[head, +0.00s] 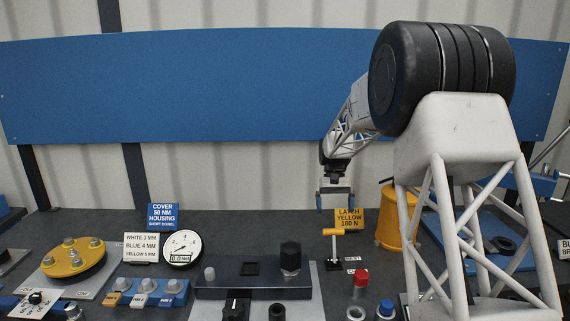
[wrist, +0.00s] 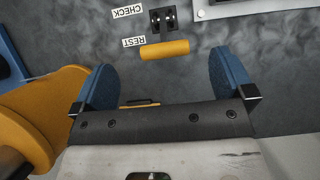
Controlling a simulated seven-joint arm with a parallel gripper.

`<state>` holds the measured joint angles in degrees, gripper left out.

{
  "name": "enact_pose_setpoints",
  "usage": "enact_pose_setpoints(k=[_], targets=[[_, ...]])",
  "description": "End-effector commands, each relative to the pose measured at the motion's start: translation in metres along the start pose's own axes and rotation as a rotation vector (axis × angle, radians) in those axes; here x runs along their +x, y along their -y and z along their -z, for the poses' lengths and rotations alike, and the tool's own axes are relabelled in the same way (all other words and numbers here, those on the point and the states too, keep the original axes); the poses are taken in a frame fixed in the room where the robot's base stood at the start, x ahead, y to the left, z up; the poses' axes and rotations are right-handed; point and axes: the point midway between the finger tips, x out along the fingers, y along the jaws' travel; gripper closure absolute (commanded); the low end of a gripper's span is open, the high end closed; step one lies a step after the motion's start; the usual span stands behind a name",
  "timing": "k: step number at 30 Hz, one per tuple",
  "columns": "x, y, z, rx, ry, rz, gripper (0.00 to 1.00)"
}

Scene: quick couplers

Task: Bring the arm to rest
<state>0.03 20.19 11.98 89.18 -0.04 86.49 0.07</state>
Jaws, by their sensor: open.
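My gripper (head: 335,203) hangs above the bench with its jaws apart and empty, pointing down. In the wrist view its two blue fingers (wrist: 162,68) are spread wide with nothing between them. A small lever with a yellow handle (head: 333,232) stands on the bench below the gripper, apart from it. In the wrist view the yellow handle (wrist: 165,50) lies just beyond the fingertips, beside the REST label (wrist: 132,41). The CHECK label (wrist: 128,12) is farther from the handle.
A yellow cylinder (head: 392,218) stands right of the gripper, partly behind my arm. A dark block with a black hex piece (head: 290,257), a gauge (head: 182,247) and a yellow flange (head: 73,258) lie to the left. Red (head: 361,281) and blue (head: 386,308) caps are in front.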

Motion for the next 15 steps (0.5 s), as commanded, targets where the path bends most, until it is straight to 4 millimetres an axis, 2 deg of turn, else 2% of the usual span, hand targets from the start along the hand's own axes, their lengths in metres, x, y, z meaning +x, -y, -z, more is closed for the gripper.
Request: enact_pose_setpoints(k=[1, 7, 15], targets=[[-0.004, 0.0, -0.013, 0.0, -0.015, 0.0, 0.0], [-0.012, -0.001, -0.059, 0.002, -0.072, 0.0, 0.0], [-0.014, -0.002, -0.122, 0.005, -0.148, -0.001, 0.0]])
